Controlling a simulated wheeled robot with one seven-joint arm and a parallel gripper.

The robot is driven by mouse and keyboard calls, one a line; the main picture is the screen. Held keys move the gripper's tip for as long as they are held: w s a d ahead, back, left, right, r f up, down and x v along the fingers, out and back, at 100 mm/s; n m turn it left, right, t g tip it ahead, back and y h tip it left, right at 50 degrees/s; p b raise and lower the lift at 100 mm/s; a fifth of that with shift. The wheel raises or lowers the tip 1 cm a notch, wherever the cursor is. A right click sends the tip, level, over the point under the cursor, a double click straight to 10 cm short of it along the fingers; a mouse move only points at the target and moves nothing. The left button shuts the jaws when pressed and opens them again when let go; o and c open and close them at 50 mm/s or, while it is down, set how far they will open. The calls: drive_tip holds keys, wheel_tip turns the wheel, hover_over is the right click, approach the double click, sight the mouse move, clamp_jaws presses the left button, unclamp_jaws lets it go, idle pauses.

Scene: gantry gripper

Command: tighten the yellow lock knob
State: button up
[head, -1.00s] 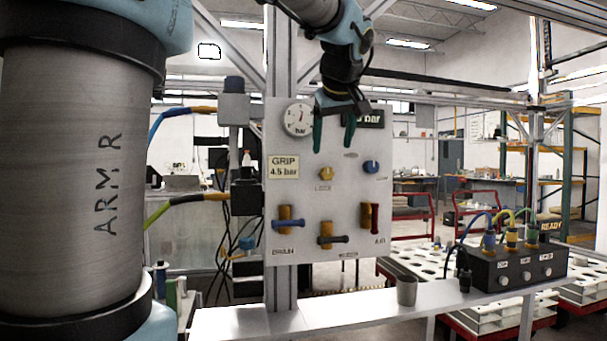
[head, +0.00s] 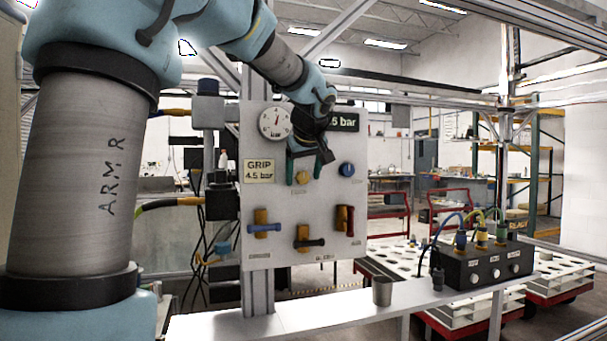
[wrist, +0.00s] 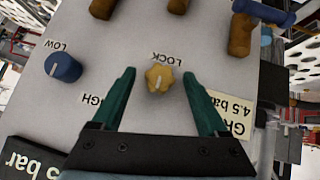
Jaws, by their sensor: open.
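The yellow lock knob (head: 302,177) is a small lobed knob on the upright grey panel (head: 290,215), below the pressure gauge. In the wrist view the knob (wrist: 159,78) sits beside the printed word LOCK, with a pale line on its face. My gripper (head: 304,170) is in front of the panel, just above the knob in the head view. In the wrist view my gripper (wrist: 160,82) has two green fingers spread wide, one on each side of the knob. Neither finger visibly touches it. The gap in depth is hard to judge.
A blue knob (head: 346,169) sits right of the lock knob. Below are valves with a blue handle (head: 265,228), a black handle (head: 310,243) and a red handle (head: 350,220). A metal cup (head: 382,291) and a black connector box (head: 485,266) stand on the shelf.

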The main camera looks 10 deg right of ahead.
drive_tip(key=shift+c, duration=0.3)
clamp_jaws()
idle(0.3)
drive_tip(key=shift+d, duration=0.1)
